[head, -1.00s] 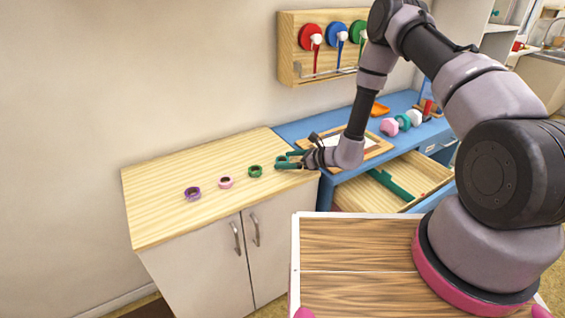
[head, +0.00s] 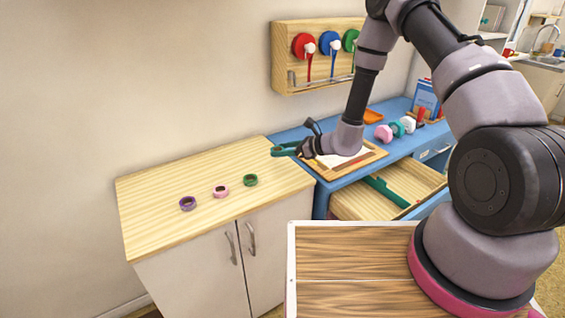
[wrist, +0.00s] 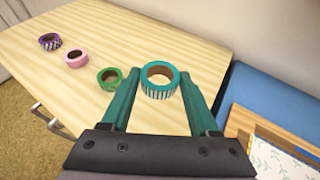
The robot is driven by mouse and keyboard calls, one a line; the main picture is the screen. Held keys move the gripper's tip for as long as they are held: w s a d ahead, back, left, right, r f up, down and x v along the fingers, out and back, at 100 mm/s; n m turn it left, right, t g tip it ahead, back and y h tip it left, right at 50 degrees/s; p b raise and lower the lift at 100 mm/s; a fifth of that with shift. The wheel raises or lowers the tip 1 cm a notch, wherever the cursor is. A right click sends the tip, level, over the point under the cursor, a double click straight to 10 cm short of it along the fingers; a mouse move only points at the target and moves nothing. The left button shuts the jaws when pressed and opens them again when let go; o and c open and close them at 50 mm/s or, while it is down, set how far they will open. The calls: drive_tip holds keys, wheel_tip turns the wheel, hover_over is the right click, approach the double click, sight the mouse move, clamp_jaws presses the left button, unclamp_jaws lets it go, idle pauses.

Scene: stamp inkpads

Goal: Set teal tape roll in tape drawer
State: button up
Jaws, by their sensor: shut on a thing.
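The teal tape roll (wrist: 158,91), with pale stripes on its side, is between my gripper's two teal fingers in the wrist view. My gripper (head: 283,149) is shut on it and holds it above the right end of the light wooden counter (head: 150,218). In the head view the roll is hard to tell apart from the teal fingers. The open drawer (head: 352,205) is under the blue desk, to the right of and below my gripper. It is pale wood, with a green strip (head: 385,190) inside. My arm hides part of the scene on the right.
Purple (head: 187,203), pink (head: 220,191) and green (head: 250,180) tape rolls stand on the counter. On the blue desk (head: 283,133) are a wooden-framed board with paper (head: 375,155) and several coloured items. A wall rack (head: 283,62) holds red, blue and green reels.

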drive_tip(key=w+d+r+m+t+h, duration=0.2)
drive_tip(key=d+r+m+t+h, duration=0.1)
drive_tip(key=d+r, duration=0.9)
drive_tip(key=w+d+r+m+t+h, duration=0.2)
drive_tip(key=d+r+m+h, duration=0.3)
drive_tip(key=d+r, duration=0.6)
drive_tip(key=d+m+t, duration=0.1)
drive_tip(key=d, duration=0.6)
drive_tip(key=shift+w+d+r+t, duration=0.15)
drive_tip(key=shift+w+r+t, duration=0.2)
drive_tip(key=shift+t, duration=0.05)
